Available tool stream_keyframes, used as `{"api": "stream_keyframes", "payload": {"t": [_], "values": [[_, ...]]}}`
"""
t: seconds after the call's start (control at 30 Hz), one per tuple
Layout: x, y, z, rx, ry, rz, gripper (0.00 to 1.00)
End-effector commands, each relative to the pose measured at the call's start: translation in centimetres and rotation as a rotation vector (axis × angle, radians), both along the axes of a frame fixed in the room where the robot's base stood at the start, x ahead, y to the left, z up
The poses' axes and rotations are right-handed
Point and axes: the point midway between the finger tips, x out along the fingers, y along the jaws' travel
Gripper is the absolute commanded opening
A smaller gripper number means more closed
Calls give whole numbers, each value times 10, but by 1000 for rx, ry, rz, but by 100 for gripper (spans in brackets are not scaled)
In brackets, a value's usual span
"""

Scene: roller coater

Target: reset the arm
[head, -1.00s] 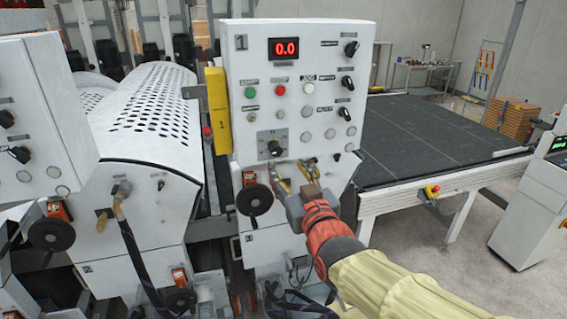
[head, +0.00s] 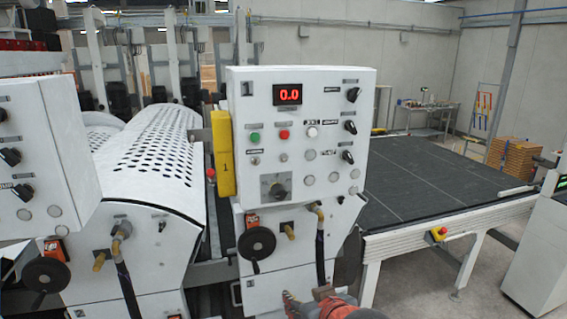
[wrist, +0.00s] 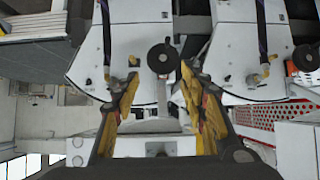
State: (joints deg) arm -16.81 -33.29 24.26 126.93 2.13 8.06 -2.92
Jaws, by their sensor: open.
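My gripper (head: 307,297) shows at the bottom edge of the head view, low in front of the white control cabinet (head: 296,165). Only its tip and a bit of the orange wrist show there; the rest of the arm is out of frame. In the wrist view, the two yellow-and-black fingers of my gripper (wrist: 158,82) stand wide apart with nothing between them. Beyond the fingers are white machine housings and a black handwheel (wrist: 162,58).
The cabinet carries a red 0.0 display (head: 287,94), buttons and knobs. A black handwheel (head: 256,243) and a hose (head: 320,245) stick out below it. A dark conveyor table (head: 430,190) with an emergency stop (head: 438,234) stands right. A perforated white cover (head: 150,150) is left.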

Motion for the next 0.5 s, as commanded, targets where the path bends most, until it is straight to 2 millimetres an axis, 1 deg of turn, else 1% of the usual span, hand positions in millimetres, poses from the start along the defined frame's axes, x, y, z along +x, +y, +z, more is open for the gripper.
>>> {"api": "stream_keyframes", "payload": {"t": [0.03,0.07,0.1,0.17,0.2,0.3,0.4,0.5], "values": [[-22,-13,-30,-20,81,-16,43],[-35,-22,-45,-32,131,-25,43],[-54,-32,-63,-46,196,-40,43],[-84,-50,-90,-64,287,-67,43],[-102,-60,-106,-76,341,-85,43],[-143,-83,-139,-93,442,-128,43],[-174,-101,-165,-100,505,-171,43],[-193,-116,-186,-96,524,-210,43]]}}
